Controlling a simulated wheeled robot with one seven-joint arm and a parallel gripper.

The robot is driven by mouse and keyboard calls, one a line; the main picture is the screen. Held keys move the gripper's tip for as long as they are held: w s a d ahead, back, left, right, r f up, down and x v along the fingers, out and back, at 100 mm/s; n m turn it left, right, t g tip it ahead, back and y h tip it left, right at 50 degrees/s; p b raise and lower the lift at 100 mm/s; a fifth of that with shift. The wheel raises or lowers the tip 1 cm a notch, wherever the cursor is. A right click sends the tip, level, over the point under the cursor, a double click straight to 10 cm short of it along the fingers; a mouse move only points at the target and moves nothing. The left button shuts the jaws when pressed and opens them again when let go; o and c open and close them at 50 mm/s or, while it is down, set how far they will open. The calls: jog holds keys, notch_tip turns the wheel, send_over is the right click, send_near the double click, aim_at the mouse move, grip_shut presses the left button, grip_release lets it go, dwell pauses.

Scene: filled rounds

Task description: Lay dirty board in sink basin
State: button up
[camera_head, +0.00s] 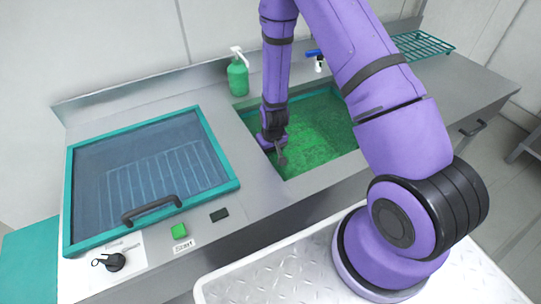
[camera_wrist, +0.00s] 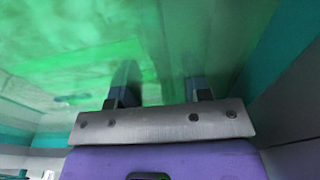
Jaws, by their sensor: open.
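The sink basin (camera_head: 247,118) is sunk in the steel counter and has teal walls, which also show in the wrist view (camera_wrist: 285,65). A bright green, mottled surface (camera_head: 325,128) fills its inside; I cannot tell whether this is the dirty board, the basin floor or water. The same green surface spreads out in front of the fingers in the wrist view (camera_wrist: 60,70). My gripper (camera_head: 281,155) points down over the left part of the basin. Its two fingers stand apart in the wrist view (camera_wrist: 160,85), with nothing seen between them. No separate board is clearly visible.
Left of the basin is a teal-framed glass lid (camera_head: 150,170) with a dark handle, and a rack under it. A green soap bottle (camera_head: 238,75) and a blue-handled tap (camera_head: 316,58) stand behind the basin. A green wire rack (camera_head: 422,45) lies at the right.

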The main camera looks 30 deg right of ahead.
jog(key=s+r+t, duration=0.1)
jog(key=s+r, duration=0.2)
jog(key=r, duration=1.5)
jog(key=s+r+t, duration=0.1)
jog(key=s+r, duration=0.2)
jog(key=r, duration=1.4)
jog(key=s+r+t, duration=0.1)
jog(key=s+r, duration=0.6)
jog(key=s, duration=0.3)
jog(key=s+d+r, duration=0.1)
jog(key=s+r, duration=0.7)
jog(key=s, duration=0.2)
jog(key=shift+s+d+r+t, duration=0.2)
jog(key=shift+d+r+t, duration=0.1)
jog(key=shift+t, duration=0.1)
